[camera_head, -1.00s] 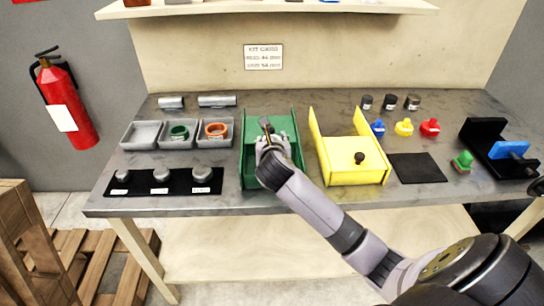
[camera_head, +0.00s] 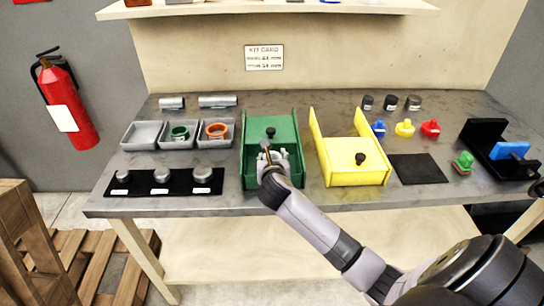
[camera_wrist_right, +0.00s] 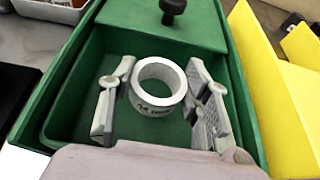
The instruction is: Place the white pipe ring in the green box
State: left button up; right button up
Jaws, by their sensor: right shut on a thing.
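The green box (camera_head: 247,165) stands on the bench with its front part open. Its green panel with a black knob (camera_head: 270,132) covers the rear part. My right gripper (camera_head: 272,160) is over the open front part. The ring's opening faces up, within the outline of the green box (camera_wrist_right: 68,75). I cannot tell whether it touches the floor. The ring is hidden in the head view. My left gripper is not in view.
A yellow box (camera_head: 350,178) stands close on the right. Grey bins (camera_head: 140,136) with a green and an orange ring are on the left. A black strip (camera_head: 140,188) with several grey knobs lies at the front left. A dark mat (camera_head: 418,168) is bare.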

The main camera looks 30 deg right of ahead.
jog(key=shift+f, duration=0.25)
jog(key=o, duration=1.4)
jog(key=shift+r, duration=0.1)
jog(key=v, duration=0.8)
jog(key=r+v, duration=0.1)
jog(key=v, duration=0.3)
